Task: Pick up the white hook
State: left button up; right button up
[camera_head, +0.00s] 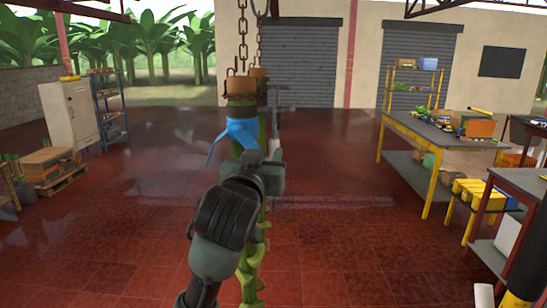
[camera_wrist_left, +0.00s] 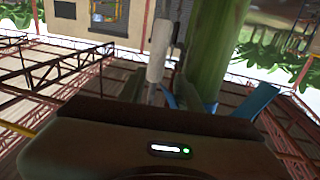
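A green stem (camera_head: 237,148) hangs from a chain in the middle of the head view, with a brown block at its top and a blue ribbon (camera_head: 243,131) around it. My left gripper (camera_head: 274,160) is at the stem's right side, and my own wrist hides part of the stem. In the left wrist view a pale white rod-like piece (camera_wrist_left: 158,52) stands beside the thick green stem (camera_wrist_left: 215,50). It may be the white hook, but its full shape does not show. The fingertips are not clear enough to show whether they are open or touching it. My right gripper does not show.
A yellow-framed table (camera_head: 440,130) with crates and small items stands at the right. A white cabinet (camera_head: 70,113), a blue shelf (camera_head: 108,105) and a pallet (camera_head: 55,180) stand at the left. The red tiled floor between is clear.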

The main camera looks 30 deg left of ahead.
aim_at(272, 148)
pick_arm(q)
jog(key=p+x, duration=0.1)
jog(key=x, duration=0.2)
jog(key=shift+w+d+r+p, duration=0.1)
jog(key=shift+w+r+p, duration=0.15)
jog(key=shift+r+p, duration=0.15)
jog(key=w, duration=0.2)
jog(key=w+f, duration=0.1)
jog(key=shift+a, duration=0.4)
jog(key=shift+s+r, duration=0.15)
jog(key=shift+s, duration=0.3)
grip_shut()
jog(key=shift+w, duration=0.2)
jog(key=shift+s, duration=0.1)
